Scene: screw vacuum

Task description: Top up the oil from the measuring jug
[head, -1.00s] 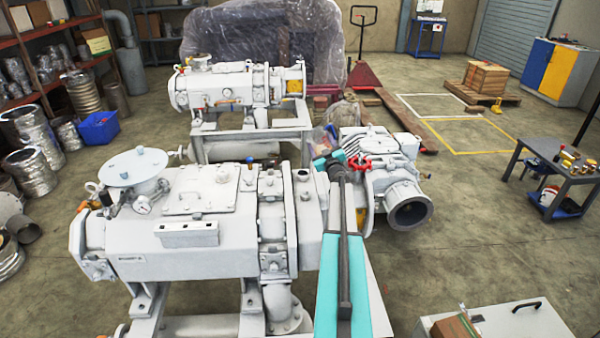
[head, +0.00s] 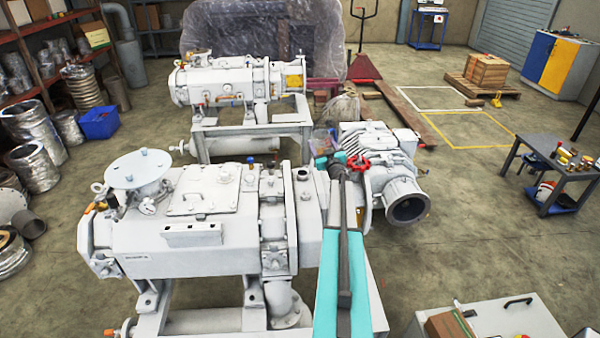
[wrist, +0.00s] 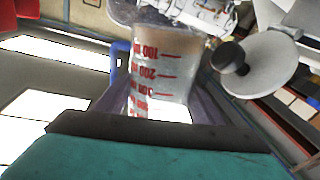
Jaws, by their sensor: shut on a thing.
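In the wrist view a clear measuring jug (wrist: 165,72) with red volume marks fills the middle. Its 100 mark is at the top of the picture, with higher marks below. My gripper (wrist: 160,85) is shut on the jug, its dark fingers on both sides. In the head view my gripper (head: 335,162) is at the end of the teal arm, above the right end of the front pump. Something translucent, probably the jug (head: 322,139), shows just beyond it. The front grey vacuum pump (head: 190,240) stands on a frame. The oil level and oil opening cannot be made out.
A second pump (head: 225,80) stands behind. A grey machine with a round port (head: 408,206) and a red handwheel (head: 359,164) is close to my gripper's right. A small table (head: 552,165) with brass parts is at right. The floor between is clear.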

